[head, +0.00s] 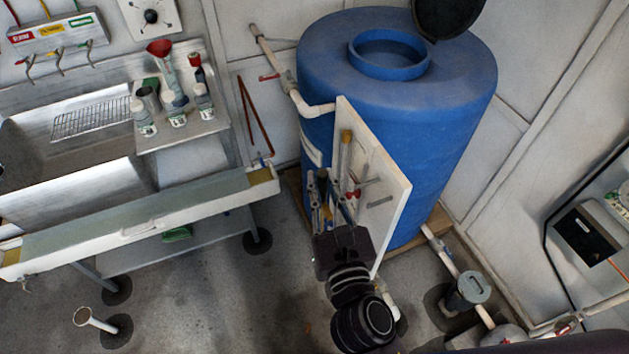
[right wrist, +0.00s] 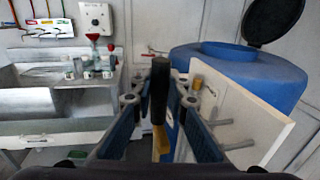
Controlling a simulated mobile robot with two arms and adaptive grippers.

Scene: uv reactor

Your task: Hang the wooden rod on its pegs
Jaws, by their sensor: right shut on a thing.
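My right gripper (head: 329,190) is shut on an upright rod in front of the white board (head: 391,190). In the right wrist view the wooden rod (right wrist: 162,145) stands between the fingers, dark at its upper part and tan-yellow lower down. Much of it is hidden by the gripper. Grey pegs (head: 380,201) stick out from the board, to the right of the gripper; they also show in the right wrist view (right wrist: 240,145). The held rod appears apart from these pegs. My left gripper is not in view.
A tan-topped piece (head: 346,137) stands by the board's left edge, close to my gripper. A blue tank (head: 440,120) is behind the board. A sink bench with bottles (head: 175,112) is at the left. Bare floor (head: 240,300) lies between.

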